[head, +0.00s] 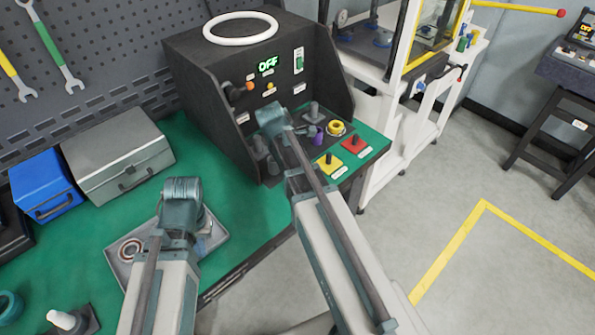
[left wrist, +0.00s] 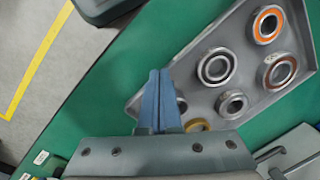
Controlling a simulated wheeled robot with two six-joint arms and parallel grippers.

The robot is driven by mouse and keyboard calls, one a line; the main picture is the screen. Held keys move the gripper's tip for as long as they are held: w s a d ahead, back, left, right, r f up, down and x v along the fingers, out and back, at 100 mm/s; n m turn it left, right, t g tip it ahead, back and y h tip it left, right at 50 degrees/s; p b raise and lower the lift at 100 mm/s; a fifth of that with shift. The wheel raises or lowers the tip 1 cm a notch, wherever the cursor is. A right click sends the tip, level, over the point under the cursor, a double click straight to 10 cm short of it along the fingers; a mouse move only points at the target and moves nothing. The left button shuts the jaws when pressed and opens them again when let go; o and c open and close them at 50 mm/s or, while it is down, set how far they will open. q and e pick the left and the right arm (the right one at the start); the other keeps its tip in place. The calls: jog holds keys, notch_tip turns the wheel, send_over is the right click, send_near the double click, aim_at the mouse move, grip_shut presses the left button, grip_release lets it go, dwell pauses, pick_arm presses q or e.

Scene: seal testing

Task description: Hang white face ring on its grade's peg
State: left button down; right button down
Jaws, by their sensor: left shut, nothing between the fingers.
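My left gripper (left wrist: 159,72) is shut and empty in the left wrist view, its blue fingers together over the near edge of a grey tray (left wrist: 185,68). In the tray lie several rings: a dark ring with a pale band (left wrist: 215,67), an orange-faced ring (left wrist: 267,24), a red-brown one (left wrist: 280,71), a grey one (left wrist: 232,104) and a yellow one (left wrist: 197,125), partly hidden. I cannot tell for sure which is the white face ring. In the head view, pegs stand on the test bench: a bare grey peg (head: 313,111), others near purple and yellow rings.
The black test unit (head: 215,60) shows OFF and has a large white ring (head: 240,28) on top. Red (head: 355,145) and yellow (head: 329,164) pads lie at its front. Grey (head: 118,158) and blue (head: 48,185) toolboxes stand behind the tray.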

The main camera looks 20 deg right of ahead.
jog(key=shift+c, duration=0.6)
grip_release()
jog(key=shift+r, duration=0.1)
jog(key=shift+r+p, duration=2.4)
jog(key=shift+p, duration=0.1)
pick_arm(q)
notch_tip(320, 180, up, 5)
jog(key=shift+f, duration=0.1)
pick_arm(e)
jog(key=s+a+m+y, duration=0.1)
jog(key=s+a+m, duration=0.4)
jog(key=a, duration=0.5)
jog(key=s+a+m+t+y, duration=0.1)
jog(key=s+a+m, duration=0.4)
jog(key=s+a, duration=0.3)
jog(key=shift+a+f, duration=0.45)
jog(key=shift+a, duration=0.8)
